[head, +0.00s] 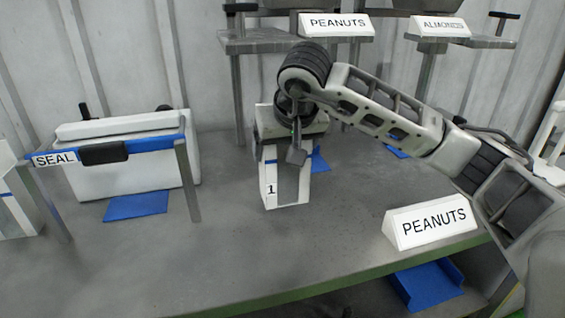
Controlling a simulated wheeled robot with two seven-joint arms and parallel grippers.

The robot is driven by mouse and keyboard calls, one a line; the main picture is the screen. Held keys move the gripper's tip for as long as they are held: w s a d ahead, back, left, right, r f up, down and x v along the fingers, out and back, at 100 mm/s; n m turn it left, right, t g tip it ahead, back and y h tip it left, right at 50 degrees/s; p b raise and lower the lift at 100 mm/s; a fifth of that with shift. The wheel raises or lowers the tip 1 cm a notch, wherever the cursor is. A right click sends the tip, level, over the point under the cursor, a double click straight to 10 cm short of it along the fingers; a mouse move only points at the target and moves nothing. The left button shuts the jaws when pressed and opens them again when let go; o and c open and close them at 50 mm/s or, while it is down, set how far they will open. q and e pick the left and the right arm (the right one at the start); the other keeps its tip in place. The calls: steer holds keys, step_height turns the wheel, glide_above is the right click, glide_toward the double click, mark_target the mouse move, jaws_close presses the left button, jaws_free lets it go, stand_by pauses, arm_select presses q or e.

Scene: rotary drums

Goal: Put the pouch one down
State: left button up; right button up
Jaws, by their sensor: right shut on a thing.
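The white pouch (270,187), marked "1", stands upright on the grey table near the middle of the head view. My right gripper (296,157) reaches in from the right and is shut on the pouch's upper part. My arm's wrist hides much of the pouch's top. I cannot tell whether the pouch's base touches the table or hangs just above it. My left gripper is not in view.
A white sealing machine (135,180) with a "SEAL" label stands at the left. A "PEANUTS" sign (430,222) sits at the table's front right. Dispenser stands labelled "PEANUTS" (336,25) and "ALMONDS" (439,27) rise behind. The front middle of the table (200,255) is clear.

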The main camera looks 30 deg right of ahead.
mark_target(283, 162)
steer(key=shift+w+f, duration=0.15)
steer(key=shift+f, duration=0.8)
steer(key=shift+w+f, duration=0.15)
steer(key=shift+f, duration=0.75)
steer(key=shift+f, duration=0.1)
steer(key=o, duration=1.7)
steer(key=shift+f, duration=0.1)
steer(key=shift+s+a+r, duration=0.1)
steer(key=shift+r, duration=0.3)
steer(key=v, duration=1.1)
steer(key=shift+s+r, duration=0.25)
steer(key=shift+f, duration=0.1)
